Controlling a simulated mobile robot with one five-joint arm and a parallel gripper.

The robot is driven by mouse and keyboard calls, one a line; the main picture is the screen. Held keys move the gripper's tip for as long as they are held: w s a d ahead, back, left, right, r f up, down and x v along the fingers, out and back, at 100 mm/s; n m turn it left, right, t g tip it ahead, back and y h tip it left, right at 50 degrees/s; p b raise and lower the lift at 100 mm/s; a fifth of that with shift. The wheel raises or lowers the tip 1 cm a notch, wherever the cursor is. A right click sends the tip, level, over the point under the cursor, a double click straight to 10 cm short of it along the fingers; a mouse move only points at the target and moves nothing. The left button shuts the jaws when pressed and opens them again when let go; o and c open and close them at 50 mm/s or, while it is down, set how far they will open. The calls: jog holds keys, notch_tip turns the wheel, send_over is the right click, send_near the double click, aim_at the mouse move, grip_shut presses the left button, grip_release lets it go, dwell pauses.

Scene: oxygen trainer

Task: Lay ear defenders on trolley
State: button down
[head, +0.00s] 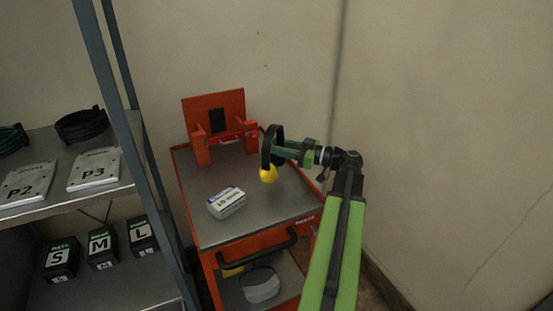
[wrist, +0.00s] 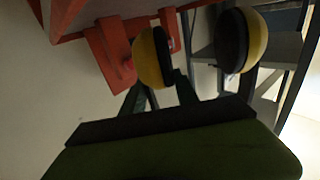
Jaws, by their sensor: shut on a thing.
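The ear defenders (head: 268,174) have yellow cups and a black headband. In the head view they hang above the grey top of the orange trolley (head: 185,182), toward its right side, with one yellow cup lowest. My gripper (head: 280,151) is shut on them at the black headband. In the wrist view both yellow cups (wrist: 152,58) with dark pads show beyond my gripper, apart from each other. The head view shows the cups over the trolley top, but I cannot tell the exact height.
A white and blue box (head: 226,202) lies on the trolley top's front left. An orange stand (head: 213,104) rises at its back. A shelf rack (head: 118,95) with labelled items stands at the left. Walls close in behind and right. The trolley's middle top is clear.

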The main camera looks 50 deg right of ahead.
notch_tip(320, 180, down, 4)
jog(key=b, duration=0.2)
jog(key=shift+d+r+b, duration=0.1)
jog(key=shift+d+b, duration=0.05)
jog(key=shift+b, duration=0.25)
jog(key=shift+w+r, duration=0.1)
jog(key=shift+r, duration=0.1)
jog(key=shift+f, duration=0.15)
jog(key=c, duration=0.9)
grip_release()
jog(key=shift+r+p, duration=0.25)
jog(key=shift+p, duration=0.1)
jog(key=v, duration=1.2)
jog(key=shift+f, duration=0.15)
